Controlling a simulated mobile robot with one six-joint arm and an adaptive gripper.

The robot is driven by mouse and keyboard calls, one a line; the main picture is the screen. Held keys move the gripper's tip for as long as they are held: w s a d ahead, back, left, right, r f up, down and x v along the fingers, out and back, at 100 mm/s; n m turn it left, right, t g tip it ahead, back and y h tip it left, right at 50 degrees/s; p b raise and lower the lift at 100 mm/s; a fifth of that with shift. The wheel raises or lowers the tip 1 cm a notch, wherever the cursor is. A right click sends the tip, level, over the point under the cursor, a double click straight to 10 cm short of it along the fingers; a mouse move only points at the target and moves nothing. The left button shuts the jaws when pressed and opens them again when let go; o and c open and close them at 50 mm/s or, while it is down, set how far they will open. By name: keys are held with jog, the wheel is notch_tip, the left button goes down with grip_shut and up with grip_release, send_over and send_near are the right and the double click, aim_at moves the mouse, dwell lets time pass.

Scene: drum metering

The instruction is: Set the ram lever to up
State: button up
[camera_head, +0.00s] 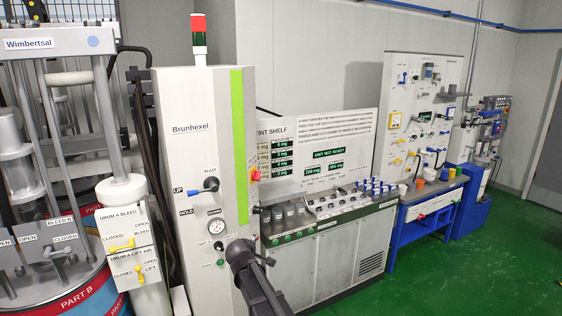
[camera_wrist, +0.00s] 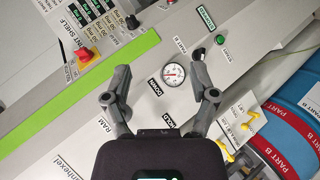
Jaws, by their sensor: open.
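The lever is not visible there; my gripper body covers the panel between the RAM and HOLD labels. In the head view my dark arm end is below and right of the lever.
A black knob (camera_head: 218,245) and green button (camera_wrist: 222,40) are below the gauge. Yellow-handled drum valves (camera_head: 122,245) stand left. A tint shelf with cups (camera_head: 370,188) stands right. Green floor is clear at right.

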jog(key=s+d+f+m+g+h+b, duration=0.1)
jog(key=s+d+f+m+g+b, duration=0.2)
jog(key=s+d+f, duration=0.45)
jog(key=s+d+f+m+g+h+b, duration=0.1)
jog(key=s+d+f+m+g+b, duration=0.25)
jog(key=d, duration=0.65)
jog(key=s+d+f+m+g+y+b, duration=0.1)
jog(key=s+d+f+m+g+b, duration=0.1)
jog(key=s+d+f, duration=0.3)
jog(key=s+d+f+m+g+y+b, duration=0.2)
jog(key=s+f, duration=0.4)
jog(key=s, duration=0.8)
jog(key=d+m+g+b, duration=0.1)
jog(key=d+m, duration=0.1)
jog(key=shift+s+d, duration=0.25)
jog(key=shift+d, duration=0.15)
jog(key=shift+m, duration=0.25)
jog(key=shift+c, duration=1.2)
jog(key=shift+a, duration=0.1)
